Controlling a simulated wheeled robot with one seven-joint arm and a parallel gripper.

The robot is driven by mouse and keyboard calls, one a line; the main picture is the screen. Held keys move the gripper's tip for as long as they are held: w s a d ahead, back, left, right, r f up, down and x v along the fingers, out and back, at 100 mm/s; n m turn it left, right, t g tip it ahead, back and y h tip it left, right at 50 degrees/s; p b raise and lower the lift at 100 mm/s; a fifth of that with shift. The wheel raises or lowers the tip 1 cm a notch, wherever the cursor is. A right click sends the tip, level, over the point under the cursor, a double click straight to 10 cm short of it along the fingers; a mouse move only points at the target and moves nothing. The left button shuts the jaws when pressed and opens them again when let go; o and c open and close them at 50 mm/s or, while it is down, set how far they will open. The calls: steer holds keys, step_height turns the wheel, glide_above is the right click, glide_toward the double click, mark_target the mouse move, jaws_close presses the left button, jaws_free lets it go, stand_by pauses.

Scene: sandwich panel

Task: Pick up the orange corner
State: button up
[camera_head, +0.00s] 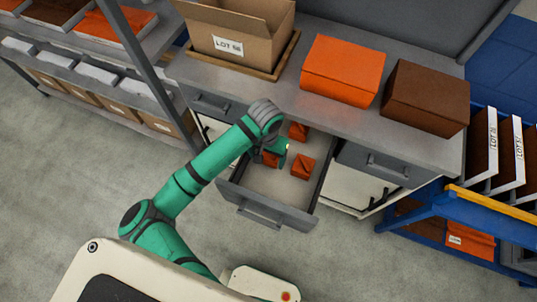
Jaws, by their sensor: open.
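Several small orange corners lie in a pulled-out grey drawer (253,178) below the workbench. One orange corner (303,166) lies in the open toward the drawer's right side. Another orange corner (298,131) is farther back, near the bench's edge. A third orange corner (271,159) is partly hidden by my gripper. My gripper (268,156) is over the drawer, beside or just above this third corner; I cannot tell whether they touch. Its fingers are small and dark here, apart and holding nothing that I can see.
On the workbench (285,92) stand an open cardboard box (225,45) in a wooden tray, an orange block (343,68) and a brown block (425,96). A shut drawer (375,163) is at the right. A blue rack (440,205) stands far right, and shelves (80,75) at left.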

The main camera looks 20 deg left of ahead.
mark_target(267, 160)
steer(key=shift+w+d+f, duration=0.1)
steer(key=shift+w+f, duration=0.05)
steer(key=shift+f, duration=1.8)
steer(key=shift+c, duration=0.7)
steer(key=c, duration=1)
